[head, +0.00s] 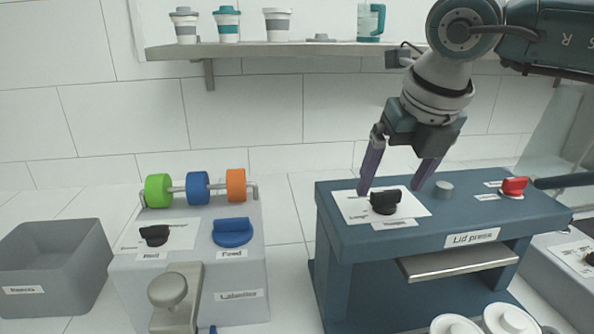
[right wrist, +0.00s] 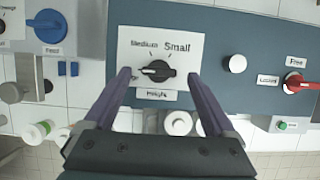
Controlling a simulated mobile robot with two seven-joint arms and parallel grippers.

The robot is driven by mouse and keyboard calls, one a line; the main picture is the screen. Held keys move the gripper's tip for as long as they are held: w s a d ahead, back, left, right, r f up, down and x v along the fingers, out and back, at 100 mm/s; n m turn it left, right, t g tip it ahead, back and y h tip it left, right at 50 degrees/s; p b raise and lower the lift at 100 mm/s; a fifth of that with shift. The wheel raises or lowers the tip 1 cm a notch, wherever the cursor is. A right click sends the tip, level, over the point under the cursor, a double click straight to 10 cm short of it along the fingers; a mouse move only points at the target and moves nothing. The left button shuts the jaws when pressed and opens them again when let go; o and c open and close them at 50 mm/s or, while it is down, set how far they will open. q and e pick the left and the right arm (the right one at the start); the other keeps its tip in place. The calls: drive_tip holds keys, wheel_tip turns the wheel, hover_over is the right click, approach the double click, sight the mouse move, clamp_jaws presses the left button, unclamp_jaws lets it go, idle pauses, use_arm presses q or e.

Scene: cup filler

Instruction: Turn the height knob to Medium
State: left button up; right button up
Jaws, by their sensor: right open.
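The black height knob (head: 385,202) sits on a white label plate (head: 412,206) on top of the blue lid press (head: 340,270). In the right wrist view the knob (right wrist: 157,72) has a white mark pointing left, below the word Medium; Small is printed at the upper right. The Large label shows at the plate's left in the head view. My right gripper (head: 394,187) is open and points down, its purple fingertips above the press, on either side of the knob and apart from it. My left gripper is not in view.
A red lever (head: 514,186) and a round grey knob (head: 444,189) stand right of the plate on the press. A labeller (head: 240,290) with coloured rollers and a grey bin (head: 60,260) stand left. White lids (head: 510,318) lie in front. A cup shelf (head: 300,49) hangs behind.

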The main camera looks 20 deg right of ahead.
drive_tip(key=shift+x, duration=0.8)
drive_tip(key=c, duration=1.4)
